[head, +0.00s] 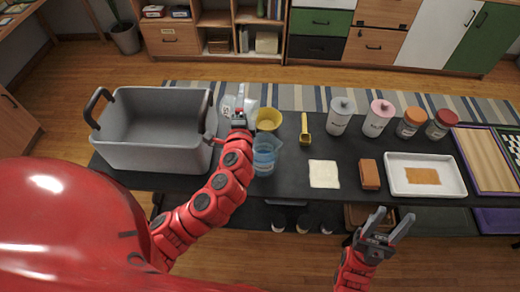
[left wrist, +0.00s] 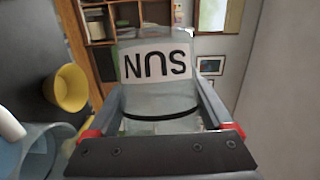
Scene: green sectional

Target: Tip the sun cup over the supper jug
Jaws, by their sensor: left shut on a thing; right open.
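My left gripper (head: 240,118) is shut on the sun cup (head: 229,104), a clear cup with a white label. In the left wrist view the sun cup (left wrist: 160,92) fills the space between the fingers, with large dark letters S, U and N on its label. In the head view it looks tilted, held beyond the blue jug. The clear blue jug (head: 264,158), likely the supper jug, stands on the dark table; no name is readable on it. A blue rim (left wrist: 40,140) shows lower left in the left wrist view. My right gripper (head: 382,232) is open and empty at the table's front.
A yellow bowl (head: 269,118) stands close behind the blue jug. A grey bin (head: 150,157) is left of my left arm. A yellow scoop (head: 305,132), a white square (head: 324,174), a brown block (head: 369,174), a white tray (head: 455,188) and several canisters are to the right.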

